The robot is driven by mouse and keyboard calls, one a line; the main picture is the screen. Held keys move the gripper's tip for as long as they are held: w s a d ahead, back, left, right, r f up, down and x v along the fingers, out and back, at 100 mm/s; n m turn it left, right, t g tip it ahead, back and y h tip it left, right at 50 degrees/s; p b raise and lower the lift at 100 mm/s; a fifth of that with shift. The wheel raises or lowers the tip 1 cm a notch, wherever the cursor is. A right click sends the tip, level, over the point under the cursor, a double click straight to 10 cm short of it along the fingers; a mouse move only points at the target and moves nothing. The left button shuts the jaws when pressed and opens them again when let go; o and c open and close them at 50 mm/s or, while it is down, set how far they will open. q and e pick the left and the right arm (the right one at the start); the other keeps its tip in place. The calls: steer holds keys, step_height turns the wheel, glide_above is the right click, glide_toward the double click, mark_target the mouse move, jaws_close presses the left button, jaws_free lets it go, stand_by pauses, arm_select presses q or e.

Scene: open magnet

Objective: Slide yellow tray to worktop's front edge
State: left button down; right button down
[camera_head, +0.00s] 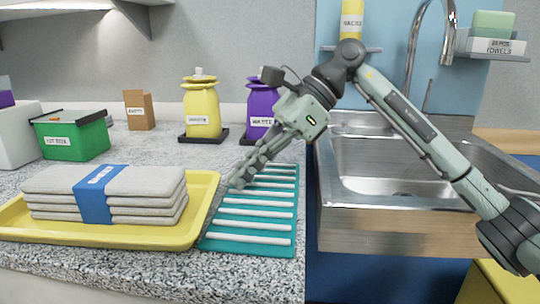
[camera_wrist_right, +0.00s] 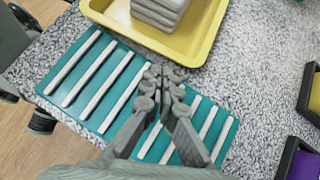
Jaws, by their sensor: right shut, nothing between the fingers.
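The yellow tray (camera_head: 205,208) lies on the speckled worktop (camera_head: 150,265) at the left in the head view, its near rim close to the front edge. A banded stack of folded grey cloths (camera_head: 150,190) sits in it. The tray (camera_wrist_right: 202,42) also shows at the top of the right wrist view. My right gripper (camera_head: 238,182) is shut and empty, above the teal rack and just right of the tray's right rim. In the wrist view its fingertips (camera_wrist_right: 163,75) point toward the tray with a small gap. My left gripper is not in view.
A teal rack with white bars (camera_head: 252,226) lies right of the tray, beside the steel sink (camera_head: 385,165). Behind stand a green box (camera_head: 72,138), a small brown box (camera_head: 139,109), a yellow bag (camera_head: 202,110) and a purple bag (camera_head: 260,112).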

mark_target(213, 186)
steer(key=shift+s+a, duration=0.15)
steer(key=shift+a, duration=0.5)
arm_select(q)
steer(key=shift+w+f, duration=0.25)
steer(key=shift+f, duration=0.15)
arm_select(e)
steer(key=shift+a, duration=0.1)
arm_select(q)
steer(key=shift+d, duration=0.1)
